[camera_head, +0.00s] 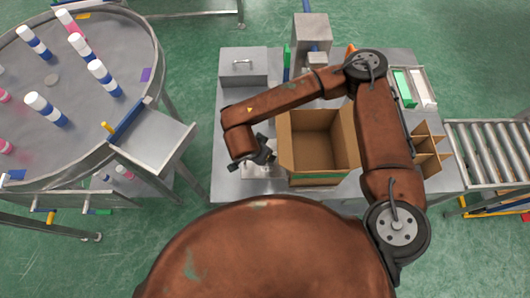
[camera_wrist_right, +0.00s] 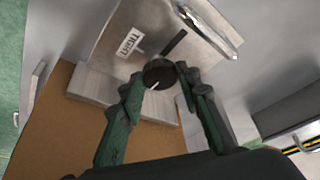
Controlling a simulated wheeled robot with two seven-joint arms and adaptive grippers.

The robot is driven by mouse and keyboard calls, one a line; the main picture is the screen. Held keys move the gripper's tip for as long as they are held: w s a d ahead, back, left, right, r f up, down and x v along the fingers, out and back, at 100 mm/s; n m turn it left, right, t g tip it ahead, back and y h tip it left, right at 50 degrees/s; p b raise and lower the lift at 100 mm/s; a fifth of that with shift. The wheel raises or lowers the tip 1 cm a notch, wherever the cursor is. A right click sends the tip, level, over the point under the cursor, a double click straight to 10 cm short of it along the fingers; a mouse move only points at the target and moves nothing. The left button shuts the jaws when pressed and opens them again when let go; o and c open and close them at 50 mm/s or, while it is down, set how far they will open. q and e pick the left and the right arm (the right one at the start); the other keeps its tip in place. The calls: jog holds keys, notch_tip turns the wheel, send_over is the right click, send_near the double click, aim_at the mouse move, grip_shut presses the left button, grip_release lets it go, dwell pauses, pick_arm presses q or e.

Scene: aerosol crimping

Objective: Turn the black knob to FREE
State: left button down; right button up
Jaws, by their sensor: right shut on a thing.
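The black knob (camera_wrist_right: 158,74) sits on a metal plate (camera_wrist_right: 110,82) in the right wrist view. A white mark on the knob points toward the lower left of that picture. A label reading TIGHT (camera_wrist_right: 130,42) is on the plate just above and left of the knob. No FREE label can be read. My right gripper (camera_wrist_right: 160,76) has its green-padded fingers on both sides of the knob, shut on it. In the head view my right gripper (camera_head: 263,157) is over the small metal block (camera_head: 256,172), and the knob is hidden. My left gripper is not in view.
An open cardboard box (camera_head: 318,180) stands right beside my right gripper. A metal box with a handle (camera_head: 243,68) is at the back of the table. A round table (camera_head: 75,110) with several bottles is at left, and a roller conveyor (camera_head: 490,155) at right.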

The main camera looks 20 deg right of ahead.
jog(key=o, duration=1.2)
jog(key=shift+c, duration=0.2)
jog(key=shift+r, duration=0.1)
jog(key=v, duration=1.1)
jog(key=shift+a+r, duration=0.15)
jog(key=shift+r, duration=0.2)
jog(key=shift+s, duration=0.15)
